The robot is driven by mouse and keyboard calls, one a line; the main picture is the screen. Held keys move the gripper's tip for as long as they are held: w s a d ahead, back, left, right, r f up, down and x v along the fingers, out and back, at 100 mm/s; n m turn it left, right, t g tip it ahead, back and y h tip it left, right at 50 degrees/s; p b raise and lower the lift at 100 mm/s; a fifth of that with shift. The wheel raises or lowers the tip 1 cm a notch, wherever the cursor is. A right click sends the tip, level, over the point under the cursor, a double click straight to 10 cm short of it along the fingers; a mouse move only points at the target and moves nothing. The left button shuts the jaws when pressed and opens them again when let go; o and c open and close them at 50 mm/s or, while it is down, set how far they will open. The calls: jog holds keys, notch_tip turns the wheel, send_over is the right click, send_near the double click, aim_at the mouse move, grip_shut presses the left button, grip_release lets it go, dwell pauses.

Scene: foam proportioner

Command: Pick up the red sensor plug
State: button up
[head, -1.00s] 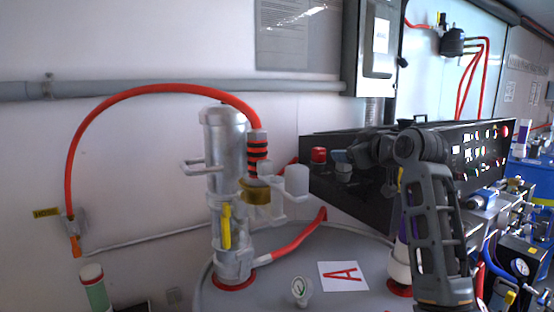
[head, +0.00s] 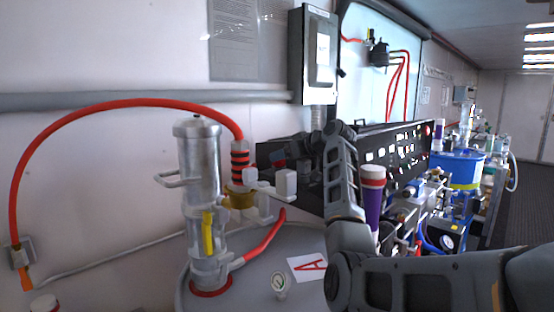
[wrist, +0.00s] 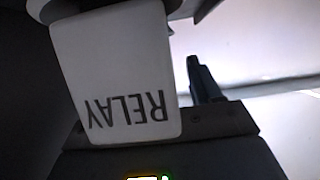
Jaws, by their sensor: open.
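A small red piece (head: 279,162), perhaps the red sensor plug, shows at the left end of the black panel box (head: 345,190) in the head view. My gripper (head: 306,170) is beside it on the right, small and dark against the box. It is open, and I see nothing held in it. My own wrist partly covers this spot, so the gap between jaws and red piece cannot be judged. The wrist view is filled by a white block marked RELAY (wrist: 115,75), upside down and close to the camera. No red plug shows in the wrist view.
A metal cylinder (head: 198,165) with a red hose (head: 110,103) and white fittings (head: 285,183) stands left of the gripper. A purple bottle (head: 372,205) stands right of my upper arm link.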

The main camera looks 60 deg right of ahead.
jog(key=shift+x, duration=1.2)
jog(key=shift+c, duration=0.3)
jog(key=c, duration=1)
jog(key=shift+r, duration=0.15)
notch_tip(320, 180, up, 15)
